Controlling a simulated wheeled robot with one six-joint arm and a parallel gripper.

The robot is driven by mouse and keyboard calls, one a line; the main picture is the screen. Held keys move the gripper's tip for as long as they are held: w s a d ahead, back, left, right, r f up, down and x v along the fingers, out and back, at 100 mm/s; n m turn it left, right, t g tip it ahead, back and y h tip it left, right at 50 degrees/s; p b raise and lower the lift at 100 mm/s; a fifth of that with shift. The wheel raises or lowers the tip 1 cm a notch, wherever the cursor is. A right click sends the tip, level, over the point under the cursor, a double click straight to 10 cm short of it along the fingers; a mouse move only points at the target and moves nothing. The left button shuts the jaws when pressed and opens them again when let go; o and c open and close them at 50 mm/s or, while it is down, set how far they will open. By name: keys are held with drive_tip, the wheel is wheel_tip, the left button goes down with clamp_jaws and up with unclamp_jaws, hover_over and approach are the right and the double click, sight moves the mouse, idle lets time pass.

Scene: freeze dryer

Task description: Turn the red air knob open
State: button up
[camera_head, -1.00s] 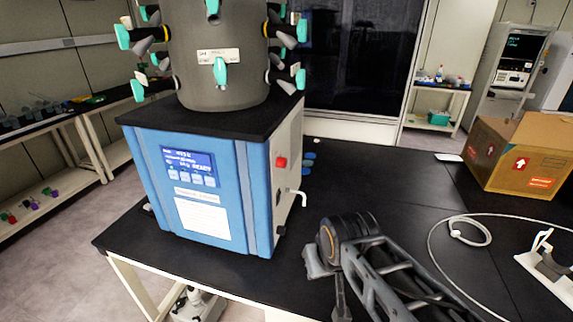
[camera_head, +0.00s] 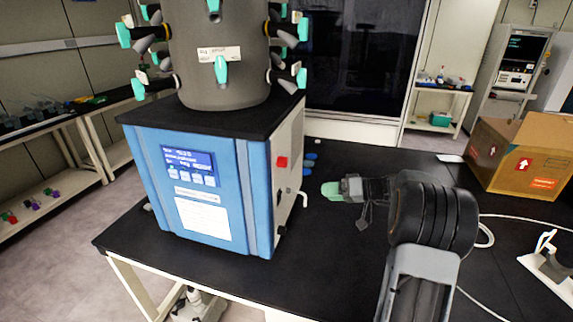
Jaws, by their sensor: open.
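The blue freeze dryer (camera_head: 190,195) stands on the black bench with a grey chamber on top. The small red knob (camera_head: 282,162) sticks out from its pale right side panel, near the front and upper part. My gripper (camera_head: 331,191) has pale green fingertips pointing left toward that panel. In the picture it is to the right of the red knob and lower, apart from it. It is open with nothing seen between its fingers. The fingers overlap in this view, so the gap between them is hard to see.
A white bent spout (camera_head: 303,198) sticks out of the side panel below the knob, close to my fingertips. Blue discs (camera_head: 309,162) lie behind. A cardboard box (camera_head: 515,155), a white hose (camera_head: 530,220) and a white stand (camera_head: 552,262) are at the right.

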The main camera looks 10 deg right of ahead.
sight(287, 164)
wheel_tip(287, 164, up, 7)
drive_tip(key=w+n+t+y, duration=0.2)
drive_tip(key=n+y, duration=0.1)
drive_tip(key=n, duration=0.3)
drive_tip(key=shift+n, duration=0.8)
drive_tip(key=p+x, duration=0.1)
drive_tip(key=x, duration=0.3)
drive_tip(key=p+x, duration=0.2)
drive_tip(key=x, duration=0.2)
drive_tip(key=p+x, duration=0.2)
drive_tip(key=x, duration=0.2)
drive_tip(key=shift+s+a, duration=0.25)
drive_tip(key=shift+w+a+f, duration=0.15)
drive_tip(key=shift+w+a, duration=0.25)
drive_tip(key=shift+a, duration=0.2)
drive_tip(key=shift+c, duration=0.2)
drive_tip(key=c, duration=0.9)
drive_tip(key=shift+f, duration=0.15)
